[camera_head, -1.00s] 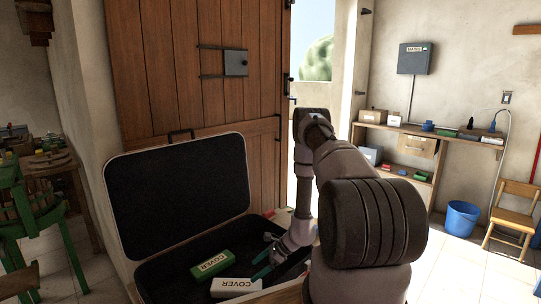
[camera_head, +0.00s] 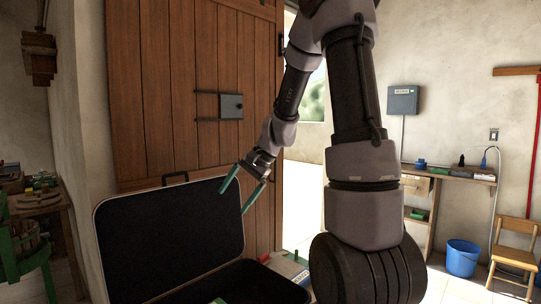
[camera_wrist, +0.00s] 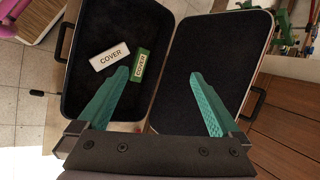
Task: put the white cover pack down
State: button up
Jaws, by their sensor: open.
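The white cover pack (camera_wrist: 110,57) lies in the base of the open black case (camera_wrist: 78,92), as the wrist view shows. A green cover pack (camera_wrist: 140,66) lies right beside it, turned across it; I cannot tell whether they touch. My gripper (camera_head: 242,196) is open and empty, raised in front of the case lid (camera_head: 165,240). Its teal fingers (camera_wrist: 160,85) also show spread wide in the wrist view. In the head view the white pack is out of sight, and only a bit of green shows at the bottom edge.
A wooden door (camera_head: 200,100) stands behind the case. A green chair (camera_head: 25,250) is at the left. A blue bucket (camera_head: 462,258) and a wooden chair (camera_head: 515,250) stand at the right by a shelf. The air around my gripper is clear.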

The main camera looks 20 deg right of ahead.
jog(key=s+d+r+n+t+h, duration=0.1)
jog(key=s+r+n+t+h, duration=0.1)
jog(key=s+r, duration=0.5)
jog(key=s+d+r+n+t+h, duration=0.1)
jog(key=s+r+n+t+h, duration=0.1)
jog(key=s+r, duration=0.5)
jog(key=s+n, duration=0.1)
jog(key=s, duration=0.4)
jog(key=shift+s+d+r, duration=0.2)
jog(key=shift+d+r, duration=0.1)
jog(key=shift+r, duration=0.05)
